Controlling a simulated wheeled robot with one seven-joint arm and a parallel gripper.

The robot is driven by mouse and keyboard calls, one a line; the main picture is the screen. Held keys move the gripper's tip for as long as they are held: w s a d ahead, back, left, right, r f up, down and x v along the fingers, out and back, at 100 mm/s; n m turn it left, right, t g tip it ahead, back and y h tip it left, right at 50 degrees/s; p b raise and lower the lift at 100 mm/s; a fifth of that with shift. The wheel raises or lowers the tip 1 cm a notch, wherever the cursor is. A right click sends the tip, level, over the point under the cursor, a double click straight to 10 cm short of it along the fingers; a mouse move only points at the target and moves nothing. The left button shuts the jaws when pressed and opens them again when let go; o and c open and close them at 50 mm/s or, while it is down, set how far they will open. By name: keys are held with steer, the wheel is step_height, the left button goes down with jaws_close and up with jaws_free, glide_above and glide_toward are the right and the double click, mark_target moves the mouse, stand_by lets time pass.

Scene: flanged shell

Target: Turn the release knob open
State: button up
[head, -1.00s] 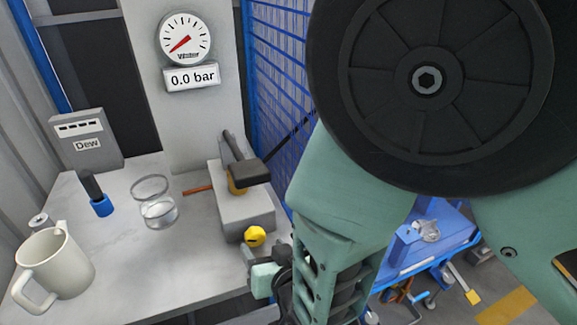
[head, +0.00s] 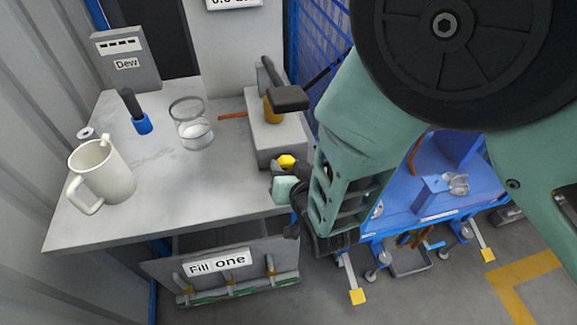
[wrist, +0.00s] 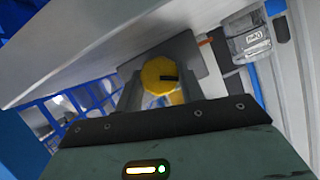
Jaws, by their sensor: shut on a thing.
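The yellow faceted release knob (head: 286,161) is on the near end of the grey block (head: 275,145) at the table's right edge. In the wrist view the knob (wrist: 157,76) sits between my two fingers, and a short dark mark on its face points right. My gripper (head: 284,172) is at the knob, shut on it. My fingers (wrist: 160,88) hide the knob's sides. The dark lever-like handle (head: 290,98) stands on top of the block over a yellow collar.
A "Fill one" bin (head: 225,280) hangs below.

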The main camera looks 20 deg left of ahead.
steer(key=shift+s+a+n+t+h, duration=0.1)
steer(key=shift+n+t+h, duration=0.4)
steer(key=shift+n, duration=0.6)
steer(key=shift+n+h+p, duration=0.35)
steer(key=shift+n+h, duration=0.25)
steer(key=shift+n, duration=0.2)
steer(key=shift+t, duration=0.3)
steer(key=o, duration=1)
steer(key=shift+c, duration=0.2)
